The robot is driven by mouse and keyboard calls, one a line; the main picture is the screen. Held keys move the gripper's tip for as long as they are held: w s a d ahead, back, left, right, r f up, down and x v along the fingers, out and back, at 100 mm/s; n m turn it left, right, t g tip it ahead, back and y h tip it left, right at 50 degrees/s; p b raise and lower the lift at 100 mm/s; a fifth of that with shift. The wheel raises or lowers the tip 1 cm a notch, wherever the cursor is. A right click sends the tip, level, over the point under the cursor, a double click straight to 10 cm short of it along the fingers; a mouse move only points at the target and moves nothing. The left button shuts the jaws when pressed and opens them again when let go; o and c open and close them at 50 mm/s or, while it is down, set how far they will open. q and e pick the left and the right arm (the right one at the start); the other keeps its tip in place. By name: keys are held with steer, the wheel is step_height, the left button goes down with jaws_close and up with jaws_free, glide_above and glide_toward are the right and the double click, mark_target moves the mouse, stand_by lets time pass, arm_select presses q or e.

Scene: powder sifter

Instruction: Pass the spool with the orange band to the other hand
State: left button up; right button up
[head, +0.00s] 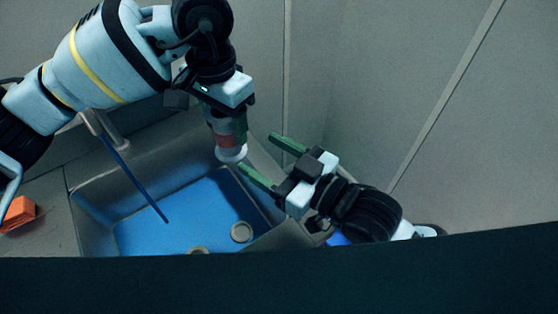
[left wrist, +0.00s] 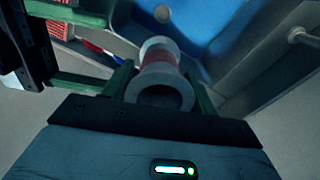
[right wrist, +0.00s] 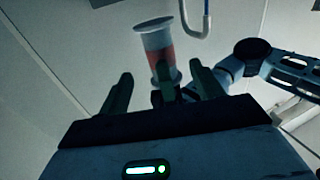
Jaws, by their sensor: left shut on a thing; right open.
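The spool (head: 229,141) is pale with a reddish-orange band around its middle and white flanged ends. My left gripper (head: 226,128) is shut on it and holds it above the sink's back right edge. In the left wrist view the spool (left wrist: 159,68) sits between the two green fingers, its open end towards the camera. My right gripper (head: 256,152) is open and empty, its fingers pointing at the spool from the right. In the right wrist view the spool (right wrist: 158,48) is tilted and appears between the open fingers; how deep it sits between them is unclear.
Below is a grey sink (head: 90,218) with a blue bottom (head: 180,218). Two round beige pieces, one of them here (head: 241,232), lie in it. A thin blue rod (head: 135,180) slants over the sink. An orange block (head: 18,212) lies at the left. Grey walls stand behind.

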mark_target(228, 133)
steer(key=x, duration=0.9)
steer(key=shift+w+a, duration=0.15)
steer(key=shift+a, duration=0.1)
steer(key=c, duration=1.2)
arm_select(q)
steer(key=o, duration=1.2)
steer(key=shift+r, duration=0.15)
step_height(228, 133, up, 12)
steer(key=shift+f, duration=0.1)
